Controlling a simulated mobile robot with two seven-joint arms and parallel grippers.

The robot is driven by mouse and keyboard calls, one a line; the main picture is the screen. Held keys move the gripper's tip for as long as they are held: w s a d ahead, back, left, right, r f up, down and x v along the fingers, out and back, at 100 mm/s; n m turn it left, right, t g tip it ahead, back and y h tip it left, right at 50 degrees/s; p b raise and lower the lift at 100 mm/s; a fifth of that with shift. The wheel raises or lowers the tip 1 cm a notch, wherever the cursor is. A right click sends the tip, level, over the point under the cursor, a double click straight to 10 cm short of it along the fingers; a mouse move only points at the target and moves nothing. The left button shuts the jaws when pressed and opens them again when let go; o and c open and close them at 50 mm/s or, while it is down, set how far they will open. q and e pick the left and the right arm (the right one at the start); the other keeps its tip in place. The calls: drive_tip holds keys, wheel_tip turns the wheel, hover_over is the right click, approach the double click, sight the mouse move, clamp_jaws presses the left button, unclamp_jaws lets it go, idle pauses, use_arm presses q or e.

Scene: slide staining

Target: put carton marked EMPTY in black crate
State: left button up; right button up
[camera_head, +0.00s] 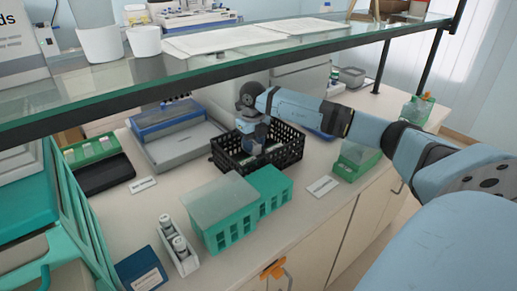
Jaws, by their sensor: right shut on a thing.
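A black crate (284,157) with slotted walls stands on the counter, below the glass shelf. My right arm reaches in from the right, and its gripper (254,150) points down into the crate. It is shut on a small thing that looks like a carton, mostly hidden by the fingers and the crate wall. Small white and green items lie low in the crate around the fingertips. No EMPTY marking can be read at this size. My left gripper is not in view.
The glass shelf (100,95) runs close above the arm. Teal baskets (228,234) stand in front of the crate, a grey-blue tray device (180,148) to its left. A green box (355,160) is to the right. Bare counter shows near the white labels.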

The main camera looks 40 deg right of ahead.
sight(254, 143)
drive_tip(key=shift+d+f, duration=0.15)
drive_tip(key=shift+f, duration=0.35)
drive_tip(key=shift+d+f, duration=0.15)
drive_tip(key=shift+f, duration=0.35)
drive_tip(key=shift+a+r, duration=0.15)
drive_tip(key=shift+a, duration=0.1)
drive_tip(key=shift+f, duration=0.2)
drive_tip(key=o, duration=0.9)
drive_tip(key=shift+d, duration=0.1)
drive_tip(key=shift+r, duration=0.1)
wheel_tip(254, 143, up, 12)
drive_tip(key=shift+r+p, duration=0.15)
drive_tip(key=shift+p, duration=0.15)
